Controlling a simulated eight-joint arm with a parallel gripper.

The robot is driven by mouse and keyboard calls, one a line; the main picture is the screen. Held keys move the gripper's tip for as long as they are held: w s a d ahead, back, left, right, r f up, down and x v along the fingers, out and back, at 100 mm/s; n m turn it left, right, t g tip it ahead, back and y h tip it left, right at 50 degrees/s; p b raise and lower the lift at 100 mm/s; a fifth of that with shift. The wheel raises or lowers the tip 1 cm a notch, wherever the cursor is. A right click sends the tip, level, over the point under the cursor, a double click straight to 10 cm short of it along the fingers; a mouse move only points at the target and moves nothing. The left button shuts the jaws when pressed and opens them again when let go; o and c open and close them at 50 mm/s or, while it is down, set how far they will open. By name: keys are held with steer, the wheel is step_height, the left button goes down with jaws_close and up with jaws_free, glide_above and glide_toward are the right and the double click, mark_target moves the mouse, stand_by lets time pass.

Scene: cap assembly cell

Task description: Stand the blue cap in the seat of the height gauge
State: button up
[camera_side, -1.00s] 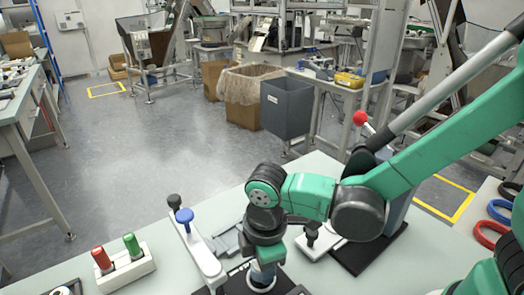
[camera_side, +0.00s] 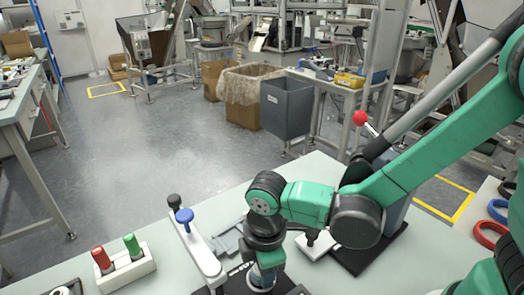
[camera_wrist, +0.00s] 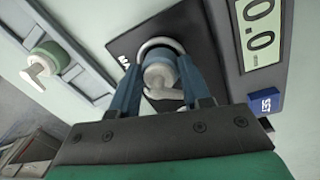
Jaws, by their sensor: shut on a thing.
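The blue cap (camera_wrist: 160,62) shows in the wrist view between the fingers of my gripper (camera_wrist: 162,82), with a pale grey-white spout-like part facing the camera. My gripper is shut on it. The cap is over the pale ring seat (camera_wrist: 146,47) on the dark plate of the height gauge (camera_wrist: 190,30). I cannot tell whether it rests fully in the seat. In the side view my gripper (camera_side: 262,273) points down over the gauge's dark base (camera_side: 232,286), and the wrist hides most of the cap.
The gauge display (camera_wrist: 262,30) and a blue SET button (camera_wrist: 265,103) lie right of the seat. A green cap-like part (camera_wrist: 50,58) sits on a grey rail at left. In the side view, a white arm with a blue knob (camera_side: 184,215) and a block with red and green pegs (camera_side: 128,270) stand left.

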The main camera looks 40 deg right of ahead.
steer(key=shift+f, duration=0.1)
stand_by(0.4)
steer(key=o, duration=0.9)
steer(key=shift+r, duration=3.5)
steer(key=d+r+m+t, duration=0.1)
steer(key=d+m+t, duration=0.1)
steer(key=d+m, duration=0.3)
steer(key=d+r+m+t, duration=0.2)
steer(key=d+m, duration=0.2)
steer(key=d, duration=0.1)
steer(key=d+r+m+t, duration=0.1)
steer(key=d+m+t, duration=0.1)
steer(key=d+m, duration=0.2)
steer(key=shift+d+r+m, duration=0.25)
steer(key=shift+d+m, duration=0.15)
steer(key=shift+m, duration=0.4)
